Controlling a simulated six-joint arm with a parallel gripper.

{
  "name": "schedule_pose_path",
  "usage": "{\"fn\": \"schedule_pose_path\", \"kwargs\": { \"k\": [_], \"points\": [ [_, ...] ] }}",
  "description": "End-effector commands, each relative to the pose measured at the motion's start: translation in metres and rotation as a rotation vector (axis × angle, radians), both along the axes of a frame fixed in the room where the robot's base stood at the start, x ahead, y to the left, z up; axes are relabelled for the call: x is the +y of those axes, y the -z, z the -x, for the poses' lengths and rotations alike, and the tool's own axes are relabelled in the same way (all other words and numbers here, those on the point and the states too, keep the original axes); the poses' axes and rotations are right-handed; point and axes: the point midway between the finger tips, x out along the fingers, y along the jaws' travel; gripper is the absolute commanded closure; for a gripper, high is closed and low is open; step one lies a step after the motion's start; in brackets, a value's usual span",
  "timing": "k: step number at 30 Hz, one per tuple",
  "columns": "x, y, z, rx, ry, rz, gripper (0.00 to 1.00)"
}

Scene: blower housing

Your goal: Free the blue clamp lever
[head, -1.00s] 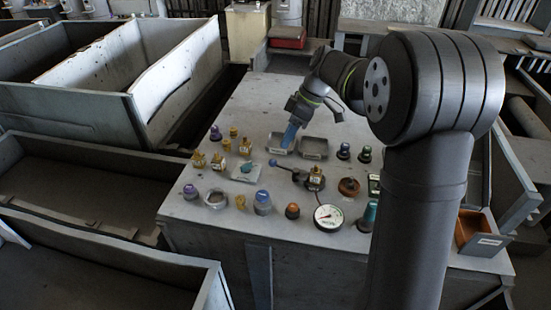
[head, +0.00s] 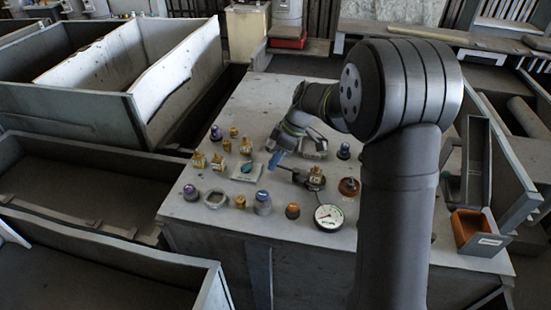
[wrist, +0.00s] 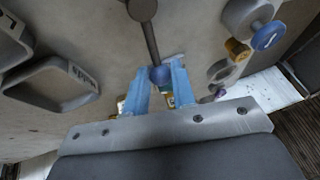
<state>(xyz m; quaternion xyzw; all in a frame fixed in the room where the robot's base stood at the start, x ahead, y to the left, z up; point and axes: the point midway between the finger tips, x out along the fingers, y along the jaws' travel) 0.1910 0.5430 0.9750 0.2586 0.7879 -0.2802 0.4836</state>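The clamp lever is a dark rod (head: 290,170) reaching left from a brass-coloured fitting (head: 316,180) on the grey bench top. Its round blue knob (wrist: 160,75) shows in the wrist view, with the rod (wrist: 151,40) running up from it. My gripper (head: 273,163) has blue fingers and is down at the knob end of the lever. In the wrist view, my gripper (wrist: 160,82) has its fingers apart, one on each side of the knob. I cannot tell whether they touch it. In the head view the fingers hide the knob.
A white-faced gauge (head: 329,217) and an orange-brown round part (head: 349,187) stand near the fitting. Several brass, blue and purple parts, including a blue-topped one (head: 262,203), stand left and in front. An orange bin (head: 477,231) is at the right edge. The bench's back left is clear.

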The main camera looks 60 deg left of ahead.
Motion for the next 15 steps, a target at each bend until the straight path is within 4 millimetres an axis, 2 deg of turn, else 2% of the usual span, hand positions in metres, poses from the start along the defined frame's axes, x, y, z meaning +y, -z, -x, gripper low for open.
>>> {"fn": "schedule_pose_path", "kwargs": {
  "k": [1, 3, 15],
  "points": [
    [0.0000, -0.0002, -0.0001, 0.000, 0.000, 0.000, 0.87],
    [0.0000, -0.0003, -0.0001, 0.000, 0.000, 0.000, 1.00],
    [0.0012, -0.0007, -0.0024, 0.000, 0.043, 0.000, 1.00]
  ]
}}
